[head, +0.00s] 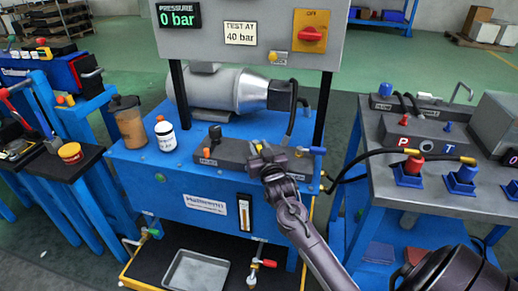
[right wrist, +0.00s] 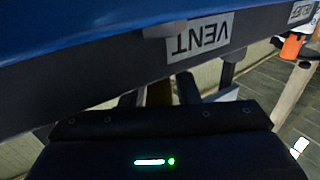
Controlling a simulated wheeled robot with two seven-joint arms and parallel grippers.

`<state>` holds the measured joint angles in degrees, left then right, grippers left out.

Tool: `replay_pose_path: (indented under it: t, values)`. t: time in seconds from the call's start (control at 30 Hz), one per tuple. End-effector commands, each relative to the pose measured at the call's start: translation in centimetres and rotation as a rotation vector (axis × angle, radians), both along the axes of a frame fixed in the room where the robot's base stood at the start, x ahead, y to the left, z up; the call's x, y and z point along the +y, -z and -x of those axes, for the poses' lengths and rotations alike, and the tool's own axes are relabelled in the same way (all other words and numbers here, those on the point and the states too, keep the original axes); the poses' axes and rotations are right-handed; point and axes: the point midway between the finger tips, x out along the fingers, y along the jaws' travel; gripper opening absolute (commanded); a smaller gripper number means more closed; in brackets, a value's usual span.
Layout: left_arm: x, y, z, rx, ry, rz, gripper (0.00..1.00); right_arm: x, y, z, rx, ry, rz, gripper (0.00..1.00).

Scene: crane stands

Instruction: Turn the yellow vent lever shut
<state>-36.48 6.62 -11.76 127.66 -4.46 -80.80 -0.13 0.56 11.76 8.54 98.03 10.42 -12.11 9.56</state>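The valve block (head: 230,153) sits on top of the blue test bench. A small yellow tip (head: 258,147), likely the vent lever, shows beside my right gripper (head: 268,155) in the head view; most of it is hidden by the gripper. In the right wrist view the VENT label (right wrist: 199,36) appears upside down above my right gripper (right wrist: 158,98). A brownish-yellow bar (right wrist: 158,93), likely the lever in shadow, stands between the two fingers with gaps on both sides. The fingers look open around it. My left gripper is not in view.
A white bottle (head: 165,135) and a brown jar (head: 130,123) stand at the bench's left. The panel (head: 215,30) reads 0 bar. A black hose (head: 375,155) runs to the right-hand table.

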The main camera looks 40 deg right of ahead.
Motion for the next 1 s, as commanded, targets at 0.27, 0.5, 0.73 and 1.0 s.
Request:
replay_pose_path:
  t: [0.27,0.5,0.73,1.0]
  values:
    - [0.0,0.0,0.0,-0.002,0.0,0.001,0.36,0.0,0.1,0.0,0.002,0.0,0.0,0.4]
    - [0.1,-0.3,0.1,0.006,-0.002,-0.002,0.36,0.5,0.1,1.4,0.004,-0.001,0.0,0.4]
    - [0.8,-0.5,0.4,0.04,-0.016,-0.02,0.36,1.8,0.1,5.2,0.005,0.001,-0.001,0.4]
    - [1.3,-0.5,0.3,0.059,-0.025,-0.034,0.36,2.6,0.0,7.3,0.001,0.0,0.0,0.4]
